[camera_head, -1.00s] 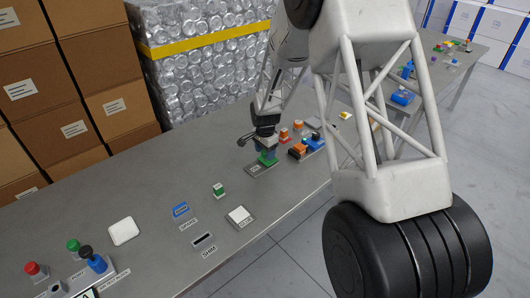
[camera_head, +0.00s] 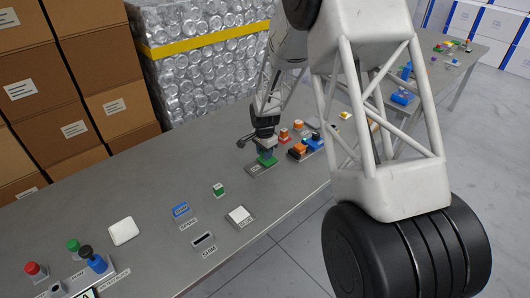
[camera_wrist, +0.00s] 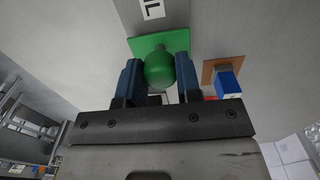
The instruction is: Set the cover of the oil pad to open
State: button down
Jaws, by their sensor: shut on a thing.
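The oil pad is a grey plate (camera_head: 254,170) on the table, with a label that shows partly in the wrist view (camera_wrist: 152,8). Its green cover (camera_head: 267,161) sits by the plate, below my gripper. In the wrist view the cover is a flat green panel (camera_wrist: 146,43) with a rounded green knob (camera_wrist: 159,70). My gripper (camera_wrist: 158,68) has its two blue fingers on either side of the knob, shut on it. In the head view my gripper (camera_head: 266,151) points down, and it hides part of the cover. I cannot tell the cover's exact tilt.
Orange, red and blue blocks (camera_head: 299,149) stand close right of my gripper; a blue block on an orange square (camera_wrist: 228,82) shows in the wrist view. A small green-and-white block (camera_head: 218,189) and a white pad (camera_head: 239,215) lie nearer.

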jog(key=s+a, duration=0.4)
jog(key=shift+s+a, duration=0.4)
jog(key=c, duration=0.8)
grip_release()
jog(key=shift+r, duration=0.15)
jog(key=shift+r, duration=3.75)
